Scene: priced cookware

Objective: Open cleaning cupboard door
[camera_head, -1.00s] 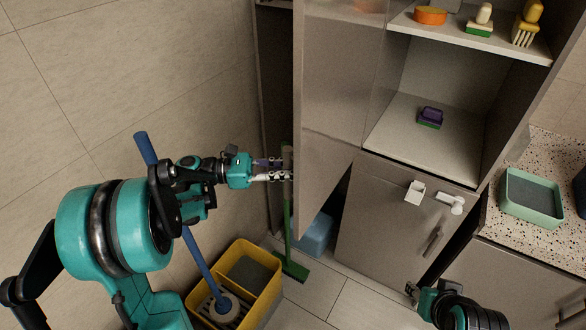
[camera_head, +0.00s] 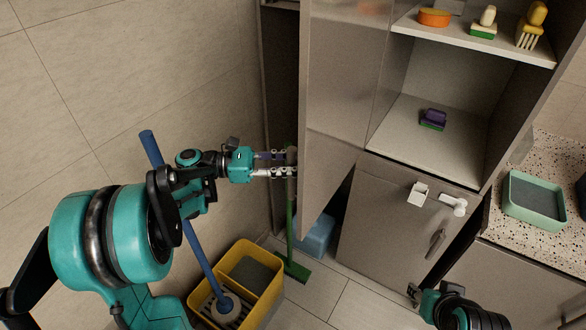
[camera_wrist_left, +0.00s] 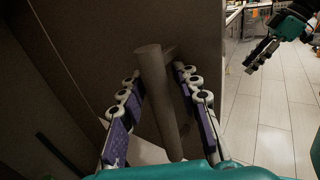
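The tall grey cupboard door (camera_head: 330,90) stands ajar in the head view, with a dark gap along its left side. Its bar handle (camera_head: 291,158) is at the free edge. In the left wrist view the round upright handle (camera_wrist_left: 158,95) stands between the two fingers of my left gripper (camera_wrist_left: 160,97). The fingers are apart, with visible gaps to the bar on both sides. In the head view my left gripper (camera_head: 275,163) reaches the handle from the left. My right gripper (camera_head: 414,293) is low at the right, away from the door; its finger opening is unclear.
A yellow bucket (camera_head: 270,302) with a blue-handled mop (camera_head: 185,215) stands below my left arm. A green broom (camera_head: 290,235) and blue bin (camera_head: 317,233) are near the door's lower edge. Open shelves (camera_head: 425,155) and a lower cabinet (camera_head: 385,220) are to the right.

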